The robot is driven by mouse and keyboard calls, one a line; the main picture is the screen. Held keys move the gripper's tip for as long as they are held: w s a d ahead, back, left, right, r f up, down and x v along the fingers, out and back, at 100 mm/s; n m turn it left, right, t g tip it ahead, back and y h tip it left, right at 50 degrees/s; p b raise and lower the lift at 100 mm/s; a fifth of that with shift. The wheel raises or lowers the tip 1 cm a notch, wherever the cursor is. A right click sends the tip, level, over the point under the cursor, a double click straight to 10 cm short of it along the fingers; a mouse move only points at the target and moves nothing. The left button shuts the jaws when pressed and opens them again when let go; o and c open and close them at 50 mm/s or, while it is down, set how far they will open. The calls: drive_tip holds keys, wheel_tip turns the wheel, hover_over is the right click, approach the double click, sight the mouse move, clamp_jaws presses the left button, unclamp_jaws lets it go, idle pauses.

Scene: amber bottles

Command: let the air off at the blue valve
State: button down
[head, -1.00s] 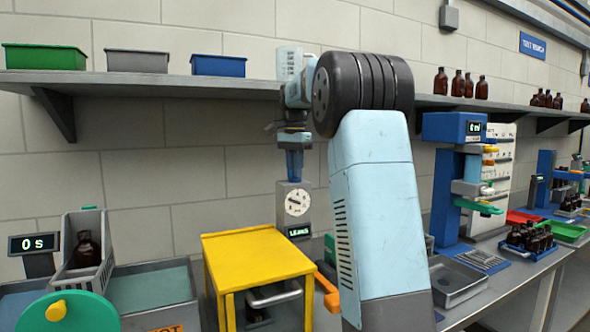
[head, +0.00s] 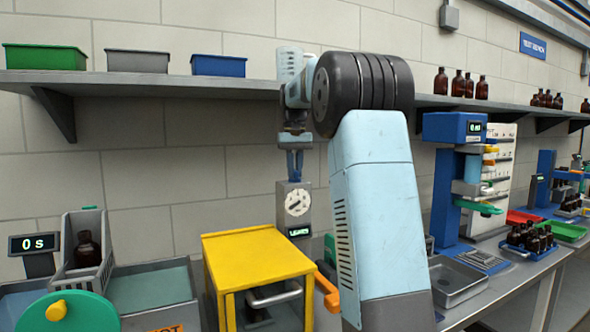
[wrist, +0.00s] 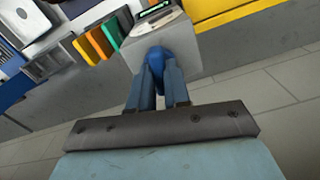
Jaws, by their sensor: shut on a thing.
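The blue valve (wrist: 157,60) is a rounded knob on top of the grey gauge box (wrist: 185,62). In the wrist view my gripper (wrist: 159,76) has its two blue-grey fingers shut on the valve, one on each side. In the head view my gripper (head: 295,170) points straight down onto the top of the gauge box (head: 283,212), where the fingers largely hide the valve. A round white dial (head: 297,202) with a dark needle is on the box's front. A small lit green display (head: 299,232) sits below it, its text too small to read surely.
A yellow guard (head: 255,252) with a grey handle stands in front of the gauge box, with an orange lever (head: 327,291) at its right. A shelf (head: 150,85) with bins runs above. An amber bottle (head: 87,250) sits in a grey holder at left.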

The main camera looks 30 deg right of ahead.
drive_tip(key=shift+w+r+n, duration=0.1)
drive_tip(key=shift+n, duration=0.8)
drive_tip(key=c, duration=1.1)
unclamp_jaws()
wheel_tip(320, 180, up, 14)
drive_tip(key=shift+f, duration=0.25)
